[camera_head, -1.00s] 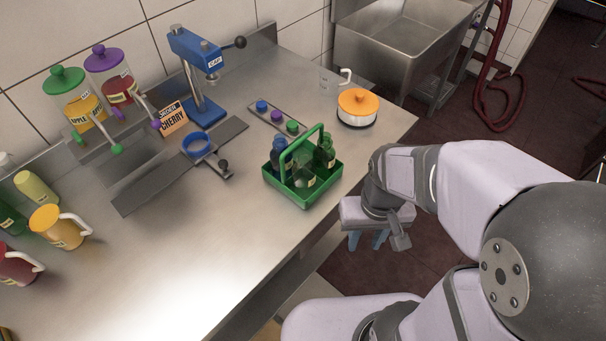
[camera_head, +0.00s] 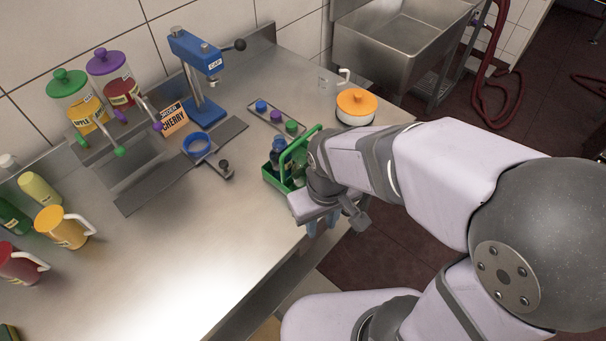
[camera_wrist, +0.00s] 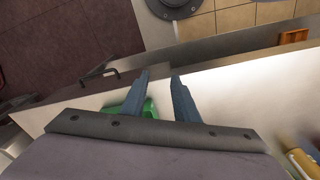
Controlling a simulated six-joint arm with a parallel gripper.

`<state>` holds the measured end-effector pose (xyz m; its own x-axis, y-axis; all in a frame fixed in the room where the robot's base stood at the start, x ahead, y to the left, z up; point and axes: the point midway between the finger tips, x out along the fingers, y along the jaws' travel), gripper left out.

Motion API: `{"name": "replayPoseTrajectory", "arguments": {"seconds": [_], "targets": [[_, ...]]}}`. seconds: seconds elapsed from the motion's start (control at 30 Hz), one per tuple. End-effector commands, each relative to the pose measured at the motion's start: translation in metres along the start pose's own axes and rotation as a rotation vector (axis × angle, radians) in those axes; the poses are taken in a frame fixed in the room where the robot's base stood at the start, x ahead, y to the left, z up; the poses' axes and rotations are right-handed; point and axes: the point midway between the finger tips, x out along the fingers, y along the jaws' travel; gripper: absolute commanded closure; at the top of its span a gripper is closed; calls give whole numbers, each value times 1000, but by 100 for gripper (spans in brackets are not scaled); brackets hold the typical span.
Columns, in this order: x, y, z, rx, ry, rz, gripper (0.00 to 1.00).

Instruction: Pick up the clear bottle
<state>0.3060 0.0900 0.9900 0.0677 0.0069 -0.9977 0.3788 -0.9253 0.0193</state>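The green caddy (camera_head: 270,178) stands near the table's front edge in the head view, partly covered by my arm. A dark blue bottle (camera_head: 278,147) shows in its back left part. The clear bottle cannot be made out now; my arm covers the front right of the caddy. My gripper (camera_head: 322,222) hangs at the table's front edge, just in front of the caddy, with its fingers pointing down. In the wrist view my gripper (camera_wrist: 160,74) has its two fingers apart with nothing between them. A green piece of the caddy (camera_wrist: 148,108) shows behind the left finger.
A strip with blue, purple and green caps (camera_head: 276,116) lies behind the caddy. An orange-lidded pot (camera_head: 355,107) stands at the back right. The blue cap press (camera_head: 205,112) and a blue ring holder (camera_head: 198,145) are at left. The front middle of the table is clear.

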Motion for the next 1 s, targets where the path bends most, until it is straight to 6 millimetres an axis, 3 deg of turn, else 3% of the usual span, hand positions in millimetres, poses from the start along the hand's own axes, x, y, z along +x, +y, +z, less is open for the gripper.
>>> {"name": "replayPoseTrajectory", "arguments": {"seconds": [0.03,0.2,0.33,0.43,0.57,0.7,1.0], "targets": [[-15,-11,-22,-68,39,11,72],[-57,-26,-79,-118,149,63,72],[-90,-17,-115,14,231,105,72],[-110,-8,-132,148,278,126,72],[-125,4,-139,334,310,144,72],[-124,10,-133,509,306,147,72],[-123,10,-130,643,310,131,72]]}}
